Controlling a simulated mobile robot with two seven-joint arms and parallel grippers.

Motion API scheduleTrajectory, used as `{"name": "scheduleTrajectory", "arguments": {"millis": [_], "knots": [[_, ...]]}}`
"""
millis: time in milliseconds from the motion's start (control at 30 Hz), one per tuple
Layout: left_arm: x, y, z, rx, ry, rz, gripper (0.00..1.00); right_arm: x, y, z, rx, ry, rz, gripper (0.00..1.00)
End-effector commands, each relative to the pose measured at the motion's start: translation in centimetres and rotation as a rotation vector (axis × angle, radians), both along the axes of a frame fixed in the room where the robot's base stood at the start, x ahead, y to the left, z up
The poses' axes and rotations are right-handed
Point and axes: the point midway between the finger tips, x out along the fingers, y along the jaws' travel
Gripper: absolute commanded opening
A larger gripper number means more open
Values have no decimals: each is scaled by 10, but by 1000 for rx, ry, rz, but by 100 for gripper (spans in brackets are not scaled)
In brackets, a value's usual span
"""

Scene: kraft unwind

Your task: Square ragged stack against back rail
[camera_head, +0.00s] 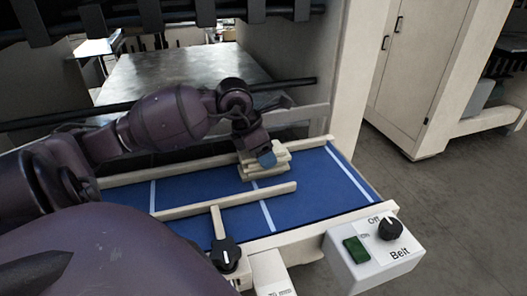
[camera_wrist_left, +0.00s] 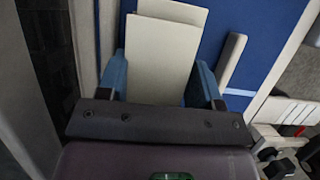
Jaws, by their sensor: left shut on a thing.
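The ragged stack (camera_head: 250,174) of cream sheets sits on the blue belt by the back rail (camera_head: 200,167), its layers offset from each other. In the left wrist view, the stack's top sheet (camera_wrist_left: 158,62) lies between the blue fingers, and another cream piece (camera_wrist_left: 175,12) sticks out past its far edge. I cannot tell whether the stack touches the rail. My right gripper is out of view.
A cream bar (camera_head: 225,201) with a black knob (camera_head: 226,256) lies across the belt in front of the stack. A white control box (camera_head: 372,260) with a green button and Belt knob is at the front right. The blue belt (camera_head: 325,185) is clear at right.

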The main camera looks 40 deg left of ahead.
Motion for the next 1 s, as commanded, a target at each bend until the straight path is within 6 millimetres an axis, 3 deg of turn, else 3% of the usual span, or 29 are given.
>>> {"name": "scheduleTrajectory", "arguments": {"millis": [300, 333, 500, 833, 1000], "knots": [[0, 0, -1, 0, -1, 0, 36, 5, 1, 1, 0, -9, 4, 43], [0, 0, -1, 0, -1, 0, 62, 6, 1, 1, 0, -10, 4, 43], [0, 0, -1, 0, -1, 0, 88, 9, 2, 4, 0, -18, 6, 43], [-1, 1, 1, 0, 0, 0, 89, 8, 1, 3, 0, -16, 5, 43], [-6, 4, 17, 3, -1, 0, 89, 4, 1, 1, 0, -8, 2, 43]]}}
